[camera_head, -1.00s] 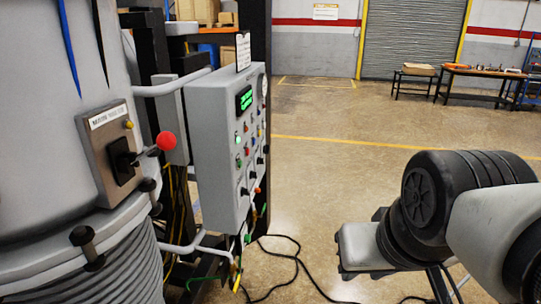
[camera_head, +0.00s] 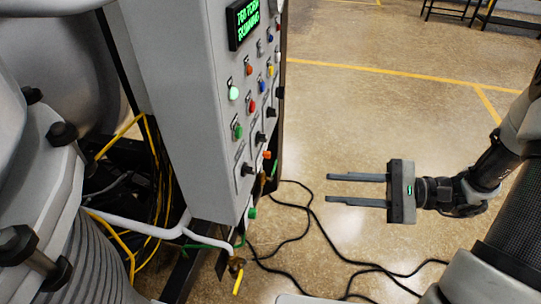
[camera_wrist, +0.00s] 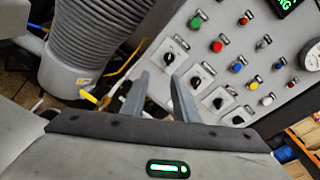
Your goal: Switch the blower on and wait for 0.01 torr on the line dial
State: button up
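The grey control panel (camera_head: 190,100) stands left of centre in the head view. Its green display (camera_head: 245,20) seems to read 760 TORR RUNNING. Below are coloured buttons, a lit pale-green lamp (camera_head: 233,93) and a row of black rotary switches, the nearest one (camera_head: 246,170) at lower left. The switches also show in the wrist view (camera_wrist: 195,82). Their labels are too small to read, so I cannot tell which is the blower.
A ribbed grey column (camera_head: 95,265) and white pipes (camera_head: 150,228) are at left. Yellow cables (camera_head: 150,150) hang behind the panel. Black cables (camera_head: 320,235) lie on the floor below my gripper.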

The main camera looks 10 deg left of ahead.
jog(key=t, duration=0.1)
jog(key=m+y, duration=0.1)
send_near(254, 171)
jog(key=a, duration=0.7)
jog(key=shift+w+a+r+p, duration=0.1)
jog(key=shift+a+r+p, duration=0.05)
jog(key=shift+a+p, duration=0.15)
jog(key=shift+c, duration=0.2)
grip_shut()
